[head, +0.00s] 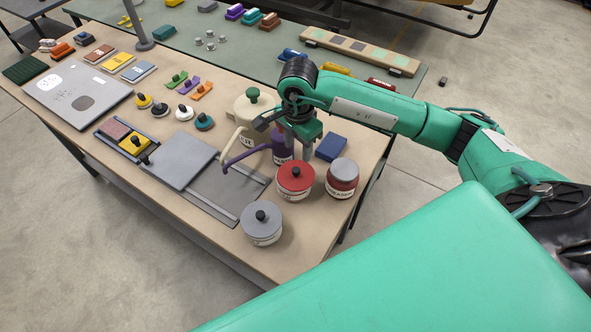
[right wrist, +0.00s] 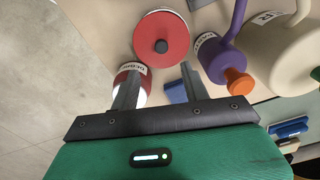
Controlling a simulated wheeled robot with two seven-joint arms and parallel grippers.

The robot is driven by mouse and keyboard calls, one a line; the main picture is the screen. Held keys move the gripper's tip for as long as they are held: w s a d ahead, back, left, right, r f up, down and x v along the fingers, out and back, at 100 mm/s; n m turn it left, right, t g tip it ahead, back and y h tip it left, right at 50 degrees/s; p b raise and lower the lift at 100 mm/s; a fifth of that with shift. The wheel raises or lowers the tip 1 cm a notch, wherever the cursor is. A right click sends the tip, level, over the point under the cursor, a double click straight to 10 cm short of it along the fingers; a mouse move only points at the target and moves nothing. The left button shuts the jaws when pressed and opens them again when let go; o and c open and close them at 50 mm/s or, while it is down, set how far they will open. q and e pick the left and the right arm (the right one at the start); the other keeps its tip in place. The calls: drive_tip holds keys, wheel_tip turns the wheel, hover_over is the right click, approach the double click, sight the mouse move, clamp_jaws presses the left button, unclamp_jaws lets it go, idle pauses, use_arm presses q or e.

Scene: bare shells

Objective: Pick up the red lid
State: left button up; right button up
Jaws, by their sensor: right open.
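The red lid (head: 295,176) is round with a black knob and sits on a white pot near the table's near right end. In the right wrist view the red lid (right wrist: 170,28) lies just beyond the fingertips. My right gripper (head: 301,155) points down just behind and above the lid, open, with nothing between its fingers. In the right wrist view the gripper (right wrist: 160,78) has its two fingers apart, and the lid's knob shows roughly between their lines. Part of the pot is hidden under the lid. My left gripper is not in view.
Close by stand a grey-lidded pot (head: 262,224), a red jar with a grey lid (head: 342,178), a purple can (head: 282,146), a cream can (head: 243,110) and a blue box (head: 331,147). A grey sliding panel (head: 180,160) lies left. Bare table shows along the near edge.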

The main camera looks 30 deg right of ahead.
sight(296, 170)
wheel_tip(296, 170, down, 3)
drive_tip(key=shift+w+r, duration=0.1)
drive_tip(key=shift+w, duration=0.05)
drive_tip(key=shift+a+f+p, duration=0.1)
drive_tip(key=shift+f+p, duration=0.55)
drive_tip(key=shift+p, duration=0.1)
wheel_tip(296, 170, down, 4)
drive_tip(key=shift+f+p, duration=0.1)
drive_tip(key=shift+p, duration=1.1)
drive_tip(key=shift+f, duration=0.2)
clamp_jaws()
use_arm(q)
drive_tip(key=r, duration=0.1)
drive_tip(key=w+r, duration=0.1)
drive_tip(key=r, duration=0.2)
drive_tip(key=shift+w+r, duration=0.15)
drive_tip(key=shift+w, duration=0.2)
